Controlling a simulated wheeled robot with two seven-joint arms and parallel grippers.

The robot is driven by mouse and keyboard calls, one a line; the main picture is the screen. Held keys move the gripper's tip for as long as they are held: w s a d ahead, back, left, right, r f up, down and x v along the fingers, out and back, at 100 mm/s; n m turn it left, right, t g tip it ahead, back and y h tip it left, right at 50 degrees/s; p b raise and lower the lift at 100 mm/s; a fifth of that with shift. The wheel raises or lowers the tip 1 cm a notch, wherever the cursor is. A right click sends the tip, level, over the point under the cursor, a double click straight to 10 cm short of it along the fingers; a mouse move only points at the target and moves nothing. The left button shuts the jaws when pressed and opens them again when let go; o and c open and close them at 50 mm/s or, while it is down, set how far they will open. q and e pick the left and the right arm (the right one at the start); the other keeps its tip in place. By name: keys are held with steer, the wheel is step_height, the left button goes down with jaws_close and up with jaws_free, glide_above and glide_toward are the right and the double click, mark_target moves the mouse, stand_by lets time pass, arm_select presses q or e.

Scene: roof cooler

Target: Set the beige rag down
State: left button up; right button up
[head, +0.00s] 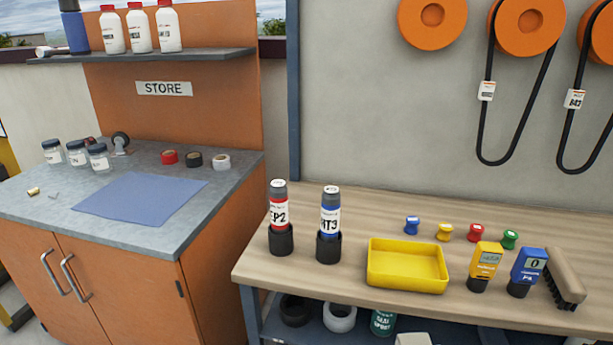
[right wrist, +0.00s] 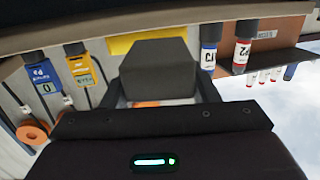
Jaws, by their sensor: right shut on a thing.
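The right wrist view is upside down. My right gripper (right wrist: 158,92) is shut on a dark, block-shaped thing (right wrist: 158,58) between its two fingers. This looks like the folded beige rag, but it is in shade and its beige colour does not show. What lies under it cannot be told. No beige rag shows in the head view, and neither gripper is in that view.
A blue mat (head: 140,197) lies on the grey counter (head: 225,190) at left, near jars and tape rolls. The wooden bench (head: 350,285) holds two canisters (head: 329,222), a yellow tray (head: 405,283), small spools, two meters (head: 527,268) and a brush (head: 566,278).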

steer(key=r+p, duration=0.1)
steer(key=s+r, duration=0.1)
steer(key=r+p, duration=0.1)
steer(key=shift+s+r+p, duration=0.3)
steer(key=shift+s, duration=0.1)
steer(key=shift+s+r, duration=0.1)
steer(key=shift+s, duration=0.05)
arm_select(q)
steer(key=s+a, duration=0.2)
steer(key=s, duration=0.5)
steer(key=shift+a, duration=0.15)
